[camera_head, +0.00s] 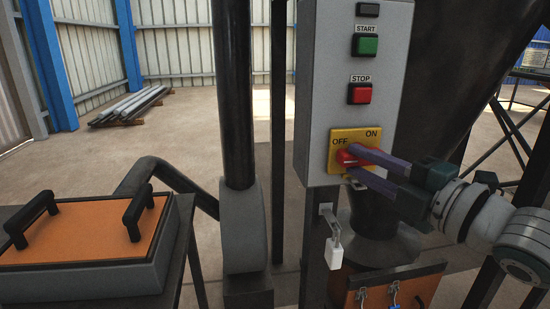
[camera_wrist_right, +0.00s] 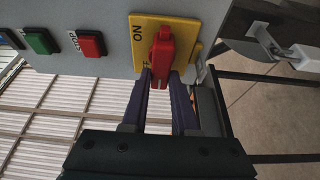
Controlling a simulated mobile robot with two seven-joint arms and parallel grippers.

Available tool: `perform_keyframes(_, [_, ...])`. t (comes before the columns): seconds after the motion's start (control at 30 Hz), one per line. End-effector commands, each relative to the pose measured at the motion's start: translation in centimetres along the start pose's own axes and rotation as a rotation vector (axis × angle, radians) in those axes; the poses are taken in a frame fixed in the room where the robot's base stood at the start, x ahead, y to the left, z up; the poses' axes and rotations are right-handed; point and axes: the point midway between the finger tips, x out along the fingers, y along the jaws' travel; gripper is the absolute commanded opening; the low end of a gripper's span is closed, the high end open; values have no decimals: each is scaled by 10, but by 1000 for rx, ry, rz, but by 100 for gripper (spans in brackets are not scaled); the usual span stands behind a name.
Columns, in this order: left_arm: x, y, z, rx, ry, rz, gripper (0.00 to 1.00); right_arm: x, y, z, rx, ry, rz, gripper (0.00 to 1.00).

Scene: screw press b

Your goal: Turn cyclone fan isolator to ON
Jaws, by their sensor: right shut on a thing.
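The cyclone fan isolator is a yellow plate (camera_head: 338,137) low on a grey control box, marked OFF at left and ON at upper right. Its red handle (camera_head: 346,157) lies roughly level below the OFF word. In the right wrist view the red handle (camera_wrist_right: 161,50) stands between the fingertips, with the ON mark beside it on the yellow plate (camera_wrist_right: 138,50). My right gripper (camera_head: 362,162) comes from the right, its purple fingers shut on the handle. They hide part of the handle and plate. My left gripper is not in view.
The box carries a green START button (camera_head: 366,46) and a red STOP button (camera_head: 360,94). A padlock (camera_head: 334,252) hangs from a bracket just below. A dark pipe (camera_head: 238,90) stands left of the box. An orange lid with black handles (camera_head: 95,238) is at lower left.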

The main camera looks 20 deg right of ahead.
Motion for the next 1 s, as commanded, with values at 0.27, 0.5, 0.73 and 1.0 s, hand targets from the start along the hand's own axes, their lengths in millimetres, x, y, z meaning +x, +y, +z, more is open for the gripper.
perform_keyframes(0.27, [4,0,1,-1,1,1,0,0,-1,1,71,-2,29,0])
perform_keyframes(0.5, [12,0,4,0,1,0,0,0,-1,1,234,-2,97,0])
perform_keyframes(0.73, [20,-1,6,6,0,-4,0,0,1,1,434,-2,181,0])
perform_keyframes(1.0, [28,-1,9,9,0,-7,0,0,2,2,673,-3,279,0])
